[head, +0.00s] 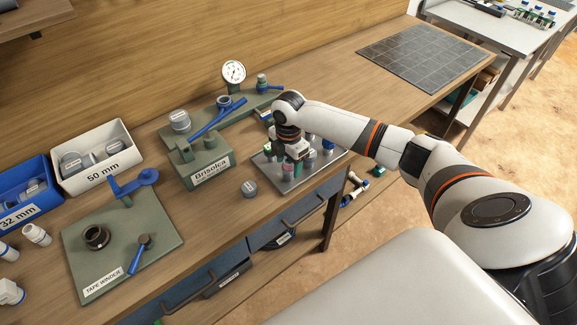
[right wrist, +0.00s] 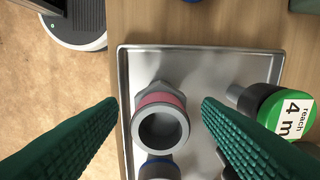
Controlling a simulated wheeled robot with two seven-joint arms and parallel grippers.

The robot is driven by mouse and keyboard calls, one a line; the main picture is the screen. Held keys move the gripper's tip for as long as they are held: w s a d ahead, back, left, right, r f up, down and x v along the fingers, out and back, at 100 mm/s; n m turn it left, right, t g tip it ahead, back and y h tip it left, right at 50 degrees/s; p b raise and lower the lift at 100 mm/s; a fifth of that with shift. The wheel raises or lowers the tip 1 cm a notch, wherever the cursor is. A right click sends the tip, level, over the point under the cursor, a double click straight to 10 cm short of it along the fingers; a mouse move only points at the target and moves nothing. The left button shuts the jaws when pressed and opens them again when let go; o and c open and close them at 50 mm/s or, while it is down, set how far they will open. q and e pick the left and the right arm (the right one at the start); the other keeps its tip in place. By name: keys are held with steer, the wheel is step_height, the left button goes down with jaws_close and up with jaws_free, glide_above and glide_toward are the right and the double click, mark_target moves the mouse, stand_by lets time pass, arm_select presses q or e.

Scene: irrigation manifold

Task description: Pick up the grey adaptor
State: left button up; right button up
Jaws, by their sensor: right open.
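A grey hollow adaptor with a pink band (right wrist: 160,118) stands on a metal tray (right wrist: 200,56) in the right wrist view. Its round open end faces the camera. My right gripper (right wrist: 160,112) is open, with one green finger on each side of this adaptor and gaps between. In the head view my right gripper (head: 289,168) hangs over the tray (head: 265,160), and it partly hides the fittings there. A grey fitting with a blue band (right wrist: 160,168) is close below the pink-banded one. My left gripper is not in view.
A green-banded piece labelled "reach 4 m" (right wrist: 285,110) lies close to the right finger. A green Brisolca stand (head: 206,170) is further left. The bench at the back right is mostly clear.

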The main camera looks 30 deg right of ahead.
steer(key=shift+f, duration=0.3)
steer(key=c, duration=1.1)
steer(key=shift+o, duration=0.2)
steer(key=shift+r, duration=0.15)
